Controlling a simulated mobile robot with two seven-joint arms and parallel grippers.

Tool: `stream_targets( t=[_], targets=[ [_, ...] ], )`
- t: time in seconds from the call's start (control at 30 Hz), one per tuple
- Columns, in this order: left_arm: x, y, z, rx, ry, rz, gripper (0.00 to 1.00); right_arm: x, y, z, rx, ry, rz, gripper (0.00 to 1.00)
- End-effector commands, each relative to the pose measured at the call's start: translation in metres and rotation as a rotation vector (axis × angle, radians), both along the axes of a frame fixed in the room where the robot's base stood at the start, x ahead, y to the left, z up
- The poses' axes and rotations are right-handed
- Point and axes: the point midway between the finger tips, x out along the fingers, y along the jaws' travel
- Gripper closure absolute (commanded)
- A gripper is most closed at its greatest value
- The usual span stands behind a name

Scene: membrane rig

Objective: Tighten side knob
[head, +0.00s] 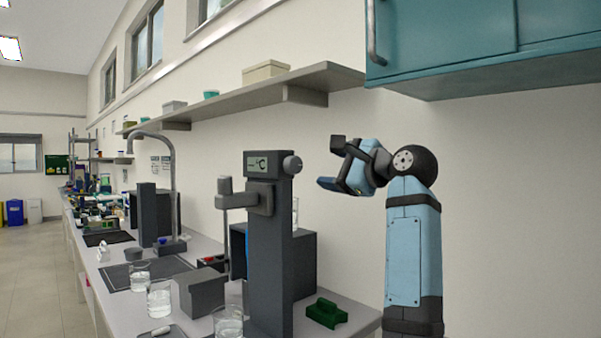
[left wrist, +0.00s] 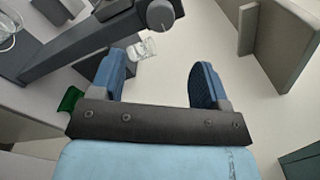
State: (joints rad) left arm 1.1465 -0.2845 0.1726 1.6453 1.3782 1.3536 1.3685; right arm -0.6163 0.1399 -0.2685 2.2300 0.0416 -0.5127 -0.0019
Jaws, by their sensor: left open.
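The rig is a dark grey upright column (head: 270,250) with a small display box (head: 262,164) marked °C at its top. The side knob (head: 292,165) is a round grey disc on the right side of that box. It also shows near the top of the left wrist view, where the side knob (left wrist: 160,15) lies beyond the fingertips. My left gripper (head: 334,164) is open and empty, to the right of the knob at about its height, with a gap between them. In the left wrist view its blue fingers (left wrist: 156,72) stand wide apart. My right gripper is not in view.
A teal cabinet (head: 450,35) hangs above my left arm. A wall shelf (head: 240,100) runs behind the rig. Glass beakers (head: 228,322), a grey block (head: 202,291) and a green piece (head: 326,313) stand on the bench around the column's base.

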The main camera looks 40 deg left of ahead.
Motion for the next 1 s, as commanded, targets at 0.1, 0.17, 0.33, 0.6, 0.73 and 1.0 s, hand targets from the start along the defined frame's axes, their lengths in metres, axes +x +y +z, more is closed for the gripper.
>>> stream_targets(
  t=[0.1,0.17,0.33,0.6,0.73,1.0],
  targets=[
    [0.001,0.027,-0.001,0.002,0.001,0.006,0.31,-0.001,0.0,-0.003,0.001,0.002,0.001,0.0],
    [0.003,0.04,0.0,0.002,0.001,0.005,0.31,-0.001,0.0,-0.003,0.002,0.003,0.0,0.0],
    [0.005,0.075,0.0,0.002,0.002,0.005,0.31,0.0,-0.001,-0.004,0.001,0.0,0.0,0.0],
    [0.009,0.108,-0.001,0.003,0.004,0.002,0.31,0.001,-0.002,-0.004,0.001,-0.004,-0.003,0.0],
    [0.009,0.113,-0.001,0.003,0.004,0.002,0.31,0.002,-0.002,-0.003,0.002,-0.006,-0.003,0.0],
    [0.009,0.113,0.0,0.003,0.004,0.002,0.38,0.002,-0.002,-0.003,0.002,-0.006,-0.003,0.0]
  ],
)
